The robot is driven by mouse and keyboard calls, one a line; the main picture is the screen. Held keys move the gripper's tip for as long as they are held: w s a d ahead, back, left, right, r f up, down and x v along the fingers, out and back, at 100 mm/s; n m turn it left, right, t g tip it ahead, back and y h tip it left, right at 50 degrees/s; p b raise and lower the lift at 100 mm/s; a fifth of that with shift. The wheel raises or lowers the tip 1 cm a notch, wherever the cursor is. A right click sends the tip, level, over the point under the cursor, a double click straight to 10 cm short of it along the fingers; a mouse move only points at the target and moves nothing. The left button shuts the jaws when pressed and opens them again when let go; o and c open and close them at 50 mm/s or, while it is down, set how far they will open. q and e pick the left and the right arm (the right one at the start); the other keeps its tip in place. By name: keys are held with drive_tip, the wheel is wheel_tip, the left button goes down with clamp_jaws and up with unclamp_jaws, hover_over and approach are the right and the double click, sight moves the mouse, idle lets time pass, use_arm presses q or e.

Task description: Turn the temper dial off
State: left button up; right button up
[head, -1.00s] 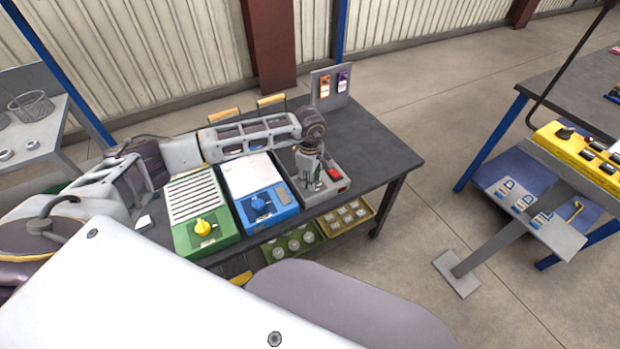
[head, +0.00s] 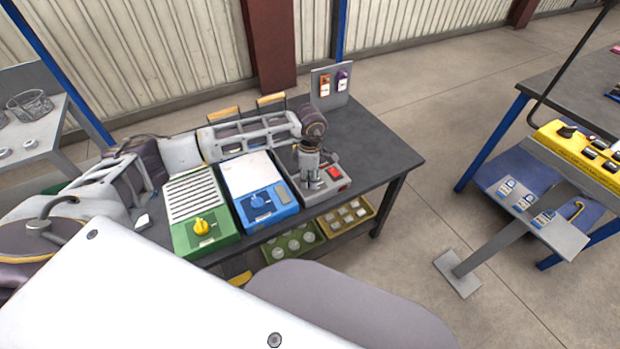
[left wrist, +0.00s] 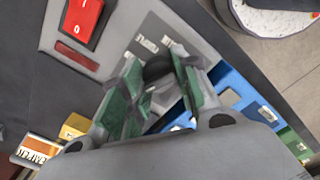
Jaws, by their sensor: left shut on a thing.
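A grey control box (head: 338,185) with a red rocker switch (head: 334,172) stands on the dark bench, right of the blue box. My left gripper (head: 312,184) points down over this grey box. In the left wrist view its green-padded fingers (left wrist: 160,78) are shut on a round black dial (left wrist: 157,68), mostly hidden between them. The red switch (left wrist: 83,18) lies beside the gripper there. Small labels near the dial are too blurred to read, so the dial's setting cannot be told. My right gripper is not in view.
Left of the grey box stand a blue box (head: 268,209) with a blue dial and a green box (head: 208,240) with a yellow dial. An upright grey panel (head: 344,98) with orange and purple tags rises behind. The bench's right end is clear.

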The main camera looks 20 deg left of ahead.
use_arm(q)
drive_tip(key=shift+n+b, duration=0.3)
drive_tip(key=shift+n, duration=1.9)
drive_tip(key=o, duration=1)
wheel_tip(320, 180, up, 12)
